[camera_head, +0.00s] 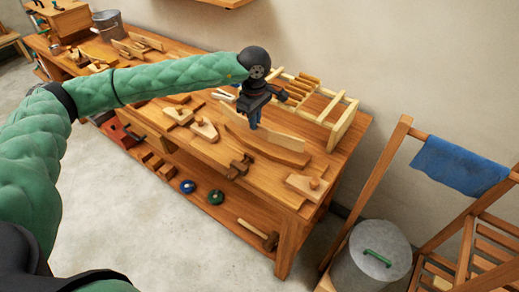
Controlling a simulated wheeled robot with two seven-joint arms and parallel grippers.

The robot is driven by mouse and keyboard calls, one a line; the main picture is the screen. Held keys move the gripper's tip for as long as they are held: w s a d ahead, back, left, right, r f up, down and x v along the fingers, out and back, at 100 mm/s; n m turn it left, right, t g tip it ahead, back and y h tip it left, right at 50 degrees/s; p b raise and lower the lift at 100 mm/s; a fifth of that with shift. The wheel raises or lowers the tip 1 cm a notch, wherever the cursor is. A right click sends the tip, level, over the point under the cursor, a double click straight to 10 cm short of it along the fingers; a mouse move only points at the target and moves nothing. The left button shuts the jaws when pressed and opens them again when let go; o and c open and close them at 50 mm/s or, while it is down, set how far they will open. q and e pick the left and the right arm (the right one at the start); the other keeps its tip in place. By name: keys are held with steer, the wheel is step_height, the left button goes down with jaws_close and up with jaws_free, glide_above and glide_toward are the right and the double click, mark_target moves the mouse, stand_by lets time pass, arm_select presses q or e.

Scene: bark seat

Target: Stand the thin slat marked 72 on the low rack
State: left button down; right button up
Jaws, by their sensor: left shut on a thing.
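My left gripper (252,119) reaches over the workbench from the left, its fingers pointing down. It is shut on a thin pale slat (284,139), which shows to the right of the fingers just above the bench top. No number can be read on it at this size. The low rack (342,121) is a pale yellow wooden frame at the back right of the bench, just beyond and right of the gripper. Several thin slats (304,82) stand in its far left part, and its near right part looks empty. My right gripper is not in view.
The wooden workbench (335,170) holds a curved board (262,146), a block with a knob (308,186) and other wooden tools. A metal bin (370,262) and a wooden stand with a blue cloth (455,165) are at the right. The wall is close behind the rack.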

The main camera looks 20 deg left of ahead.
arm_select(q)
steer(key=shift+r, duration=1.75)
steer(key=shift+r, duration=0.1)
